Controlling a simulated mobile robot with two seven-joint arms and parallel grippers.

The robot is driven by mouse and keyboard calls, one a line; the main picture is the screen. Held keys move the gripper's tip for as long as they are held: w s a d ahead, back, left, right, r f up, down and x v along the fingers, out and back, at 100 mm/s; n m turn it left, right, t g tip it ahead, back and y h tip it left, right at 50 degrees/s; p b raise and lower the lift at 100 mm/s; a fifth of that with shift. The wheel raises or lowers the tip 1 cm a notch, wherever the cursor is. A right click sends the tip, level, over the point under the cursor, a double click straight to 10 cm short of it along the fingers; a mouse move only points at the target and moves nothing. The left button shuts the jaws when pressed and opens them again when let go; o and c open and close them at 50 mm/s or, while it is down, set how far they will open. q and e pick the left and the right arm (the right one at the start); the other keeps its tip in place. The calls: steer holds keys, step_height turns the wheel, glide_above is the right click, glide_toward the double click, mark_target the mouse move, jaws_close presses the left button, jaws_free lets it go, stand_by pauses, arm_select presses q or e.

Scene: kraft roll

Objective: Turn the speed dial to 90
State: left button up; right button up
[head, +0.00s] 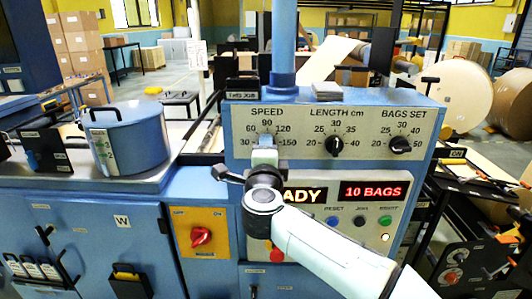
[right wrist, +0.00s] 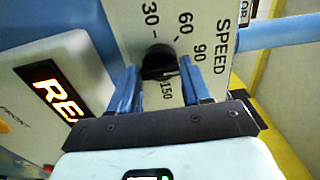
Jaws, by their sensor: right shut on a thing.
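The speed dial (right wrist: 157,61) is a black knob on a pale scale plate marked 30, 60, 90, 120 and 150. In the right wrist view it sits between the two blue fingers of my right gripper (right wrist: 159,72), which is shut on it. In the head view the right gripper (head: 265,146) covers the knob under the SPEED label (head: 267,112). The 90 mark (head: 268,122) shows above the gripper. I cannot tell where the knob's pointer stands. My left gripper is not in view.
The length dial (head: 333,144) and the bags set dial (head: 400,144) stand to the right on the same blue panel. Below are a READY display, partly covered by my arm, a red 10 BAGS display (head: 373,191) and buttons. A blue pot (head: 128,137) stands left.

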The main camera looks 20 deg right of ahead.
steer(key=o, duration=1.1)
steer(key=shift+c, duration=0.2)
arm_select(q)
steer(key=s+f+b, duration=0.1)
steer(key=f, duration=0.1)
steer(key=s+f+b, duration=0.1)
steer(key=b, duration=0.1)
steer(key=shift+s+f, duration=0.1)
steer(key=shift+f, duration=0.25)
arm_select(e)
steer(key=v, duration=1.3)
steer(key=shift+s, duration=0.2)
